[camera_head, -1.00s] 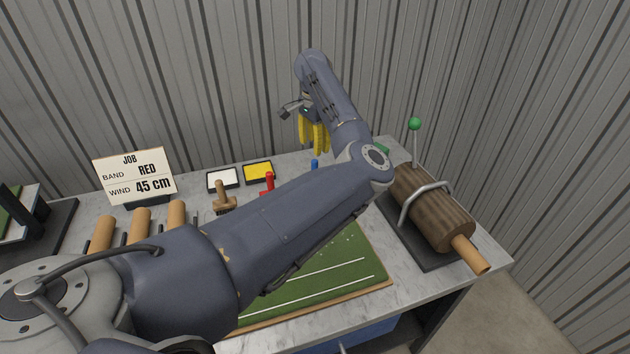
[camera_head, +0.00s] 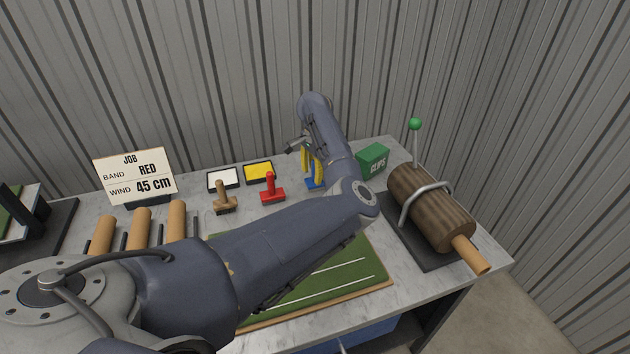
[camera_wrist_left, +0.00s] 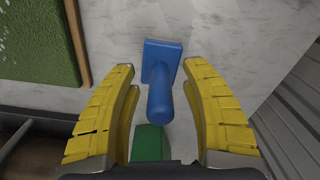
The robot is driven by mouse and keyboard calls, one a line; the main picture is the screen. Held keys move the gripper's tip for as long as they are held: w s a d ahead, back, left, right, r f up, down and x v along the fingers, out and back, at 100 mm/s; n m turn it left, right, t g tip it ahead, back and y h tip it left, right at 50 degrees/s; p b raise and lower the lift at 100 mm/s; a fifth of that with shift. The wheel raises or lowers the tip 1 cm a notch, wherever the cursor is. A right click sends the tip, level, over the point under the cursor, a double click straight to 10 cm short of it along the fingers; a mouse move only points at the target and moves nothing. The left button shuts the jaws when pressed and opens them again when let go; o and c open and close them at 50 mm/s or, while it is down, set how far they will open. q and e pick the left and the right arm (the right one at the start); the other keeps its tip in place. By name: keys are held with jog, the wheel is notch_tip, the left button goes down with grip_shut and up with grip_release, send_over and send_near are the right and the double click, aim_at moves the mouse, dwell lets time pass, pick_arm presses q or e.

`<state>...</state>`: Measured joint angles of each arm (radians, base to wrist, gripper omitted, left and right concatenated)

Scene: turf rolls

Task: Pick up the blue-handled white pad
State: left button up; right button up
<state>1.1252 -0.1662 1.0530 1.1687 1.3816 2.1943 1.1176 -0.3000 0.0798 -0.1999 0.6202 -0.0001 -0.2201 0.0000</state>
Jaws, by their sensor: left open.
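The blue-handled tool has a blue block base (camera_head: 313,184) and stands on the bench at the back, left of the green box. In the left wrist view its upright blue handle (camera_wrist_left: 160,103) lies between my fingers. No white part of it shows; its underside is hidden. My left gripper (camera_head: 314,172), with yellow fingers, is open and pointing down over the tool. In the left wrist view my left gripper (camera_wrist_left: 162,74) has one finger on each side of the handle, with gaps visible. My right gripper is not in view.
A red-handled tool (camera_head: 271,189) and a wooden-handled brush (camera_head: 225,200) stand to the left. Behind them lie a white pad tray (camera_head: 223,179) and a yellow one (camera_head: 258,172). The green CLIPS box (camera_head: 373,158) and a clamped log-like roll (camera_head: 428,206) are right. Green turf (camera_head: 318,278) lies in front.

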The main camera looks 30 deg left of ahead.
pick_arm(q)
jog(key=shift+f, duration=0.8)
grip_shut()
